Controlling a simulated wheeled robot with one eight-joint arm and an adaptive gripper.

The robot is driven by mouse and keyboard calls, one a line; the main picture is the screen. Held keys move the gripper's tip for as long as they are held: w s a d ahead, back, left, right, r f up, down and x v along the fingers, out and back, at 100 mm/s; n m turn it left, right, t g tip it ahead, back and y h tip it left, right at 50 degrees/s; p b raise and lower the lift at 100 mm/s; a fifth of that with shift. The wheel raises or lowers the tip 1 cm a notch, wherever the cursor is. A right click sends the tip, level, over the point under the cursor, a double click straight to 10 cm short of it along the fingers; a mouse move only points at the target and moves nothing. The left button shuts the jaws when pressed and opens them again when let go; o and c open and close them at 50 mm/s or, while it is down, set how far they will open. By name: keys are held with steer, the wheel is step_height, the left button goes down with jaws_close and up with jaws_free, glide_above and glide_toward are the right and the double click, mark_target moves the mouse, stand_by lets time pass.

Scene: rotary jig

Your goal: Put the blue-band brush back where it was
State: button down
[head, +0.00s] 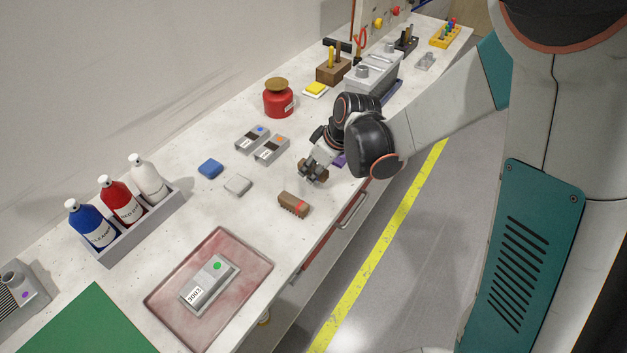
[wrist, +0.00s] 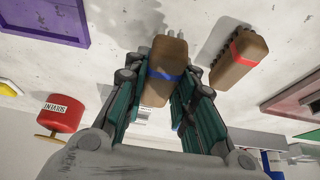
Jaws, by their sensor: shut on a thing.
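The blue-band brush (wrist: 165,72) is a brown block with a blue band, held between the fingers of my gripper (wrist: 160,85) in the wrist view. In the head view my gripper (head: 312,168) is low over the bench, and the brush (head: 316,172) is partly hidden by the fingers. I cannot tell whether the brush touches the bench. A red-band brush (head: 294,204) lies on the bench just in front of my gripper, apart from it; it also shows in the wrist view (wrist: 239,62).
A purple tray (wrist: 45,20) is near my gripper. A pink tray (head: 165,302) holds a grey part with a green dot. Blue (head: 211,168) and grey (head: 238,185) sponge-like blocks, two grey boxes and a red pot (head: 279,101) stand left. Bottles (head: 122,203) stand in a grey caddy.

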steer(key=shift+f+b, duration=0.65)
steer(key=shift+f, duration=1.4)
steer(key=shift+f, duration=0.15)
steer(key=c, duration=1.3)
jaws_free()
steer(key=shift+c, duration=0.2)
steer(key=p+v, duration=0.4)
steer(key=v, duration=0.8)
steer(key=shift+r, duration=0.3)
steer(key=s+d+r+m+t+h, duration=0.2)
steer(key=s+d+r+m, duration=0.3)
steer(key=s, duration=0.3)
steer(key=s+d+r+m+t+h, duration=0.1)
steer(key=s+d+r+m+t, duration=0.1)
steer(key=s+d+r+m, duration=0.3)
steer(key=s+d+r, duration=0.2)
steer(key=s+r, duration=0.1)
steer(key=s, duration=0.1)
steer(key=shift+s+d+h, duration=0.3)
steer(key=shift+s+h, duration=0.05)
steer(key=shift+h, duration=0.05)
